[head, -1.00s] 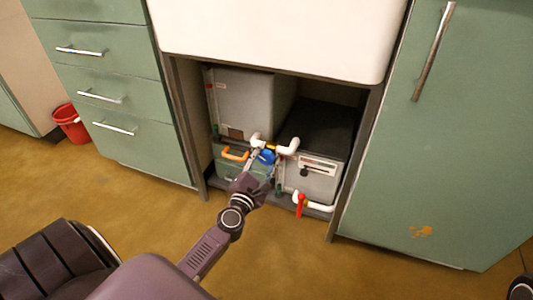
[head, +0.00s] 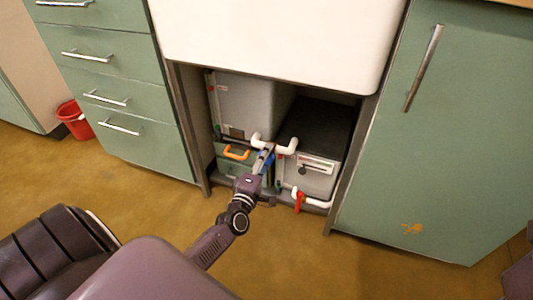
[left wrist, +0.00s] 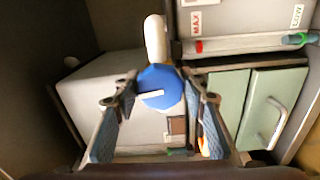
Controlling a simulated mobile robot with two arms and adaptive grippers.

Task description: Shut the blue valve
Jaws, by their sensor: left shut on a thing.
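The blue valve is a round blue knob (left wrist: 165,84) with a white stripe across its face and a pale pipe behind it, in the left wrist view. In the head view a little of its blue (head: 269,160) shows beside the fingers, inside the open cabinet under the sink. My left gripper (head: 266,152) reaches into the cabinet. It is shut on the knob, with one finger (left wrist: 159,86) on each side. In the head view the fingers hide much of the knob. My right gripper is not in view.
White pipe (head: 288,147) runs around the valve. A red valve handle (head: 299,203) is lower right and an orange handle (head: 237,153) is left. Grey boxes (head: 246,98) fill the cabinet. Green doors (head: 440,130) and drawers (head: 120,90) flank it. The floor in front is largely clear.

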